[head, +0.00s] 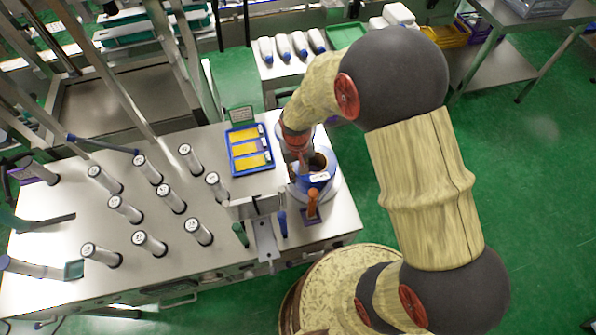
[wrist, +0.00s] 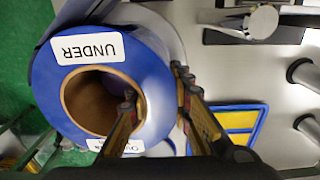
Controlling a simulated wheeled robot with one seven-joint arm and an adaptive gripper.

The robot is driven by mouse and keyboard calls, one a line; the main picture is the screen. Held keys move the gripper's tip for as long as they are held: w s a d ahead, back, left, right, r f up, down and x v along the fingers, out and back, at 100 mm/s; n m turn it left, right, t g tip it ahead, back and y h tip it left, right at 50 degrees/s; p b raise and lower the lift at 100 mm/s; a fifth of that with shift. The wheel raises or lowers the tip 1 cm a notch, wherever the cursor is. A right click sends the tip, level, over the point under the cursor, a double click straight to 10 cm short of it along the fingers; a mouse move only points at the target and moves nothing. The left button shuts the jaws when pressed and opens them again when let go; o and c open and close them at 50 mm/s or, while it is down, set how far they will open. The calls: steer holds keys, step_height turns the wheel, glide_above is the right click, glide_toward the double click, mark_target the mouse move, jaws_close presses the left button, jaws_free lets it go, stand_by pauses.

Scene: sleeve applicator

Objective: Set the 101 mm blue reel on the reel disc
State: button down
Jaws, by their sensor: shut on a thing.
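The blue reel (head: 318,180) has a brown cardboard core and white labels, one reading "UNDER". It fills the left of the wrist view (wrist: 53,98). My gripper (wrist: 158,85) is shut on the reel's wall, one finger in the core hole and the other along the outside. In the head view my gripper (head: 302,163) reaches down onto the reel from the upper left. A pale round disc (head: 332,197), seemingly the reel disc, shows around and below the reel. The reel hides most of it, and I cannot tell whether they touch.
A blue tray with yellow packs (head: 232,150) stands left of the reel. Several grey numbered cylinders (head: 150,243) stand across the table (head: 200,275). An orange-handled tool (head: 313,204) and a blue-handled one (head: 282,224) stand close in front of the reel.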

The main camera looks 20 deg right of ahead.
steer(key=c, duration=2)
jaws_free()
steer(key=shift+r, duration=0.1)
steer(key=o, duration=0.5)
steer(key=shift+c, duration=0.2)
steer(key=shift+s+f, duration=0.15)
steer(key=shift+f, duration=0.05)
steer(key=shift+r, duration=0.55)
step_height(320, 180, up, 11)
steer(key=shift+a+r, duration=0.1)
